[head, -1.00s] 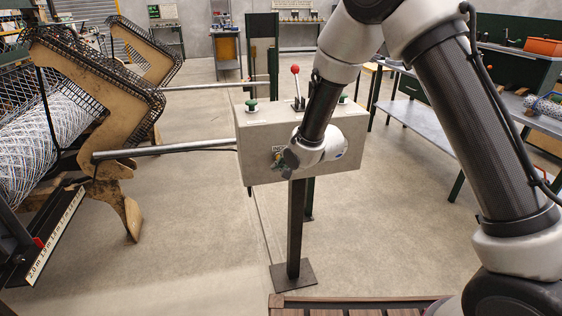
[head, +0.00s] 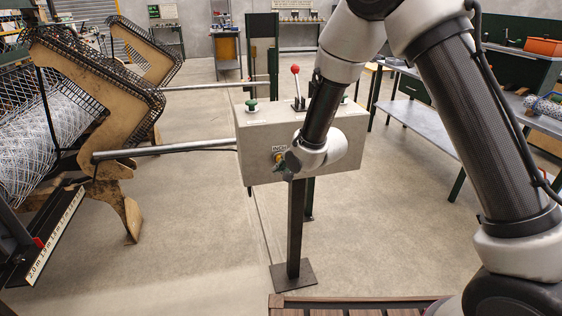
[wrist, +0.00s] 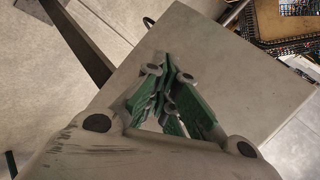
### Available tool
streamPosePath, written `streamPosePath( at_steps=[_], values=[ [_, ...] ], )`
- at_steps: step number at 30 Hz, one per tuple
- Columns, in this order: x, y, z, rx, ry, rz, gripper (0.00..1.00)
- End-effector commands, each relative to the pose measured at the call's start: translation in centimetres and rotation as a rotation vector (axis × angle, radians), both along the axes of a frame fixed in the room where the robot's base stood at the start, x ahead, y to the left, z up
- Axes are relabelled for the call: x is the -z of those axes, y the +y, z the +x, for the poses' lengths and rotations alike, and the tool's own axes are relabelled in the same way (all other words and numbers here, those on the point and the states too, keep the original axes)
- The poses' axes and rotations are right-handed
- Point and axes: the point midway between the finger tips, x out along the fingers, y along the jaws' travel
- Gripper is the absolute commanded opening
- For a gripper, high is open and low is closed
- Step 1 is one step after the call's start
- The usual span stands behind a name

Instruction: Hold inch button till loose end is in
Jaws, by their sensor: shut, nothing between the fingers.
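The grey control box (head: 252,160) stands on a dark post in the middle of the head view. The yellow inch button (head: 278,157) shows partly on its front face under the INCH label (head: 280,149). My gripper (head: 287,168) is at the front face, just to the right of and below the button in the picture. In the wrist view my gripper (wrist: 165,80) has its green fingers shut together with nothing between them, over the box (wrist: 215,70). The button is hidden there, and I cannot tell whether the fingers touch it. The mesh (head: 55,125) lies in the machine at left; I cannot pick out a loose end.
A lever with a red knob (head: 295,70) and a green button (head: 251,104) stand on top of the box. A workbench (head: 425,125) stands at right. Bare floor lies around the post.

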Motion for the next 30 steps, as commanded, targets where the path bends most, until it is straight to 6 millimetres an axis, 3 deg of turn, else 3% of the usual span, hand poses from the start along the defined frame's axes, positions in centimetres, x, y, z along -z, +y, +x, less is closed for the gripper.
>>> streamPosePath(
  at_steps=[11,24,30],
  values=[
    [0.0,-0.1,-0.4,0.000,0.001,-0.001,0.00],
    [0.0,-1.2,-4.4,-0.001,0.001,-0.002,0.00],
    [0.0,-1.5,-5.0,0.000,0.001,-0.001,0.00]
  ],
)
